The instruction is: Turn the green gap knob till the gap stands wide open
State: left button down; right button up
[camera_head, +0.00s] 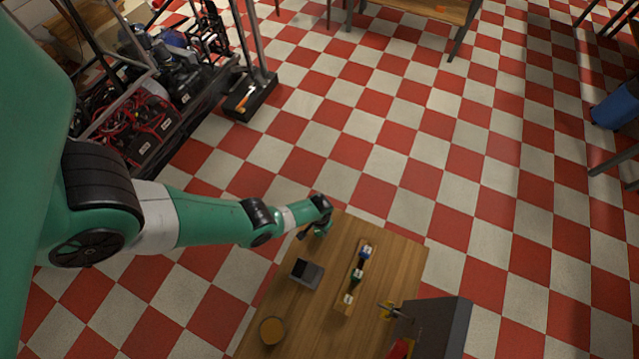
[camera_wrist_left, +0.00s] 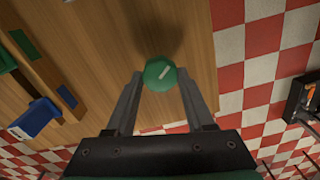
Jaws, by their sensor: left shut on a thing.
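The green gap knob (camera_wrist_left: 160,73) is round with a short white line on its face, which slants up to the right in the left wrist view. My left gripper (camera_head: 314,231) is at the far left corner of the wooden table in the head view. In the left wrist view its two fingertips (camera_wrist_left: 160,80) stand on either side of the knob, shut on it. In the head view the knob is too small and covered to make out clearly. I cannot identify the gap itself. My right gripper is not in view.
The table (camera_head: 395,262) bears a dark open box (camera_head: 307,273), a round tan disc (camera_head: 272,331) and a wooden strip (camera_head: 344,302) with blue, green and white pieces. A grey housing (camera_head: 440,328) stands at the lower right. Checkered floor lies beyond.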

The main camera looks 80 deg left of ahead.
pick_arm(q)
jog(key=m, duration=0.5)
jog(key=shift+m, duration=0.3)
dwell(0.4)
jog(key=shift+c, duration=1.3)
grip_release()
